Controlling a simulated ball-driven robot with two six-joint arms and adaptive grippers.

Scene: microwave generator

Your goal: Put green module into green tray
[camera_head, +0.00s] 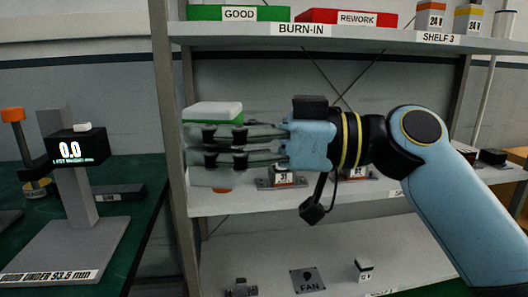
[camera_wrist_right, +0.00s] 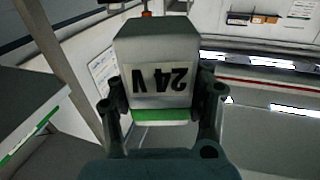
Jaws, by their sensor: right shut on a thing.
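The green module is a white block with a green band (camera_head: 213,112); in the wrist view it shows a "24 V" label upside down (camera_wrist_right: 160,80). My right gripper (camera_head: 208,147) is shut on it, with fingers on both sides of the block in the wrist view (camera_wrist_right: 162,112). The fingers hide its middle in the head view. The green tray (camera_head: 238,13), labelled GOOD, is on the top shelf at the left, above the gripper. My left gripper is not in view.
A red REWORK tray (camera_head: 345,18) stands right of the green tray. The top shelf's BURN-IN edge (camera_head: 300,30) lies above my right gripper. A gauge stand (camera_head: 80,190) is on the green bench at left.

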